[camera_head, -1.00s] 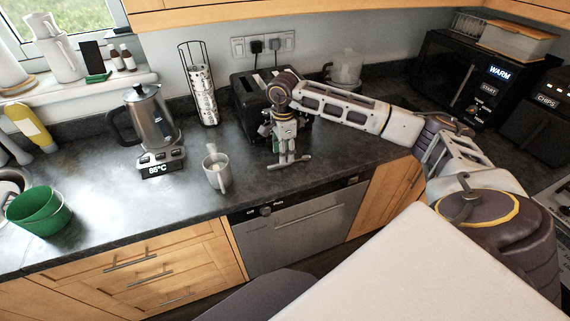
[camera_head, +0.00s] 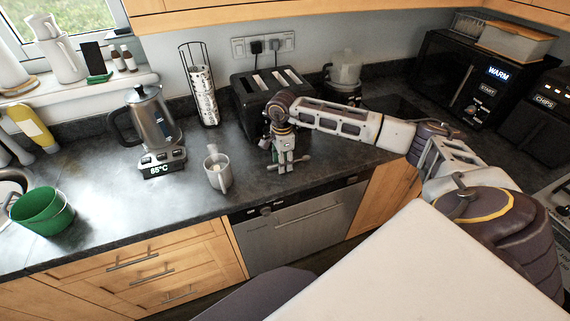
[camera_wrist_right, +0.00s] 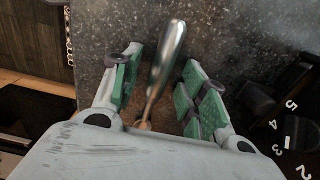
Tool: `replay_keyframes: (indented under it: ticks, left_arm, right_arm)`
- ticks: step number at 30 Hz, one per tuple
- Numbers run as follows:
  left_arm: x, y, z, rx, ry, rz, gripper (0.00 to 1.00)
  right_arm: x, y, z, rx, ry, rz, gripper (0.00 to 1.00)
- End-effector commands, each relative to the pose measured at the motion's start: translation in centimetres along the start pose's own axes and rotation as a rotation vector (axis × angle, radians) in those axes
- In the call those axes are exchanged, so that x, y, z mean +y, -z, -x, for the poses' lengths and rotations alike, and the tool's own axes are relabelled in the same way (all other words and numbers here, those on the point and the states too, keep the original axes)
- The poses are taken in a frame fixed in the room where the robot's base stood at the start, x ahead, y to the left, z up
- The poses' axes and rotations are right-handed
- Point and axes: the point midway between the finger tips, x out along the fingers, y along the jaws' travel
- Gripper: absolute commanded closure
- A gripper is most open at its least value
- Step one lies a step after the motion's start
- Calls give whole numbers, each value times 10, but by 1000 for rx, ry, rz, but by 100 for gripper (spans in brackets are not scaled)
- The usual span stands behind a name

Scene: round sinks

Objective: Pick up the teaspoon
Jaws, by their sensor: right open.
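The teaspoon (camera_head: 303,159) lies on the dark countertop, right of the white mug and in front of the toaster. My right gripper (camera_head: 284,168) is over it, pointing down, and hides its middle in the head view. In the right wrist view the teaspoon's shiny metal length (camera_wrist_right: 168,55) runs between the two green-padded fingers of my right gripper (camera_wrist_right: 163,95). The fingers are open, with a gap on both sides of the spoon. Its lower end narrows near the gripper's palm. My left gripper is not in view.
A white mug (camera_head: 223,181) stands left of my right gripper. A black toaster (camera_head: 243,106) stands behind it. A kettle (camera_head: 157,118) on its base and a green bucket (camera_head: 42,212) are further left. The counter's front edge is close to the spoon.

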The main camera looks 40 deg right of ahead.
Motion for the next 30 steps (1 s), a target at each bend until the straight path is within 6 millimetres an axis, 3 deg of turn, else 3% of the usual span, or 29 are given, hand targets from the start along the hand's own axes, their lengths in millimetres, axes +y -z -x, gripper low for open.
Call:
replay_keyframes:
  ticks: [8, 18, 30]
  left_arm:
    - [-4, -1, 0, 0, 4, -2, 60]
    - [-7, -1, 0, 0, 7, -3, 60]
    - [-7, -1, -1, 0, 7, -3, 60]
  right_arm:
    - [0, 0, 0, 0, -1, 0, 57]
    - [0, 0, 0, 0, -1, 0, 100]
    - [0, 0, 4, 0, 0, 0, 100]
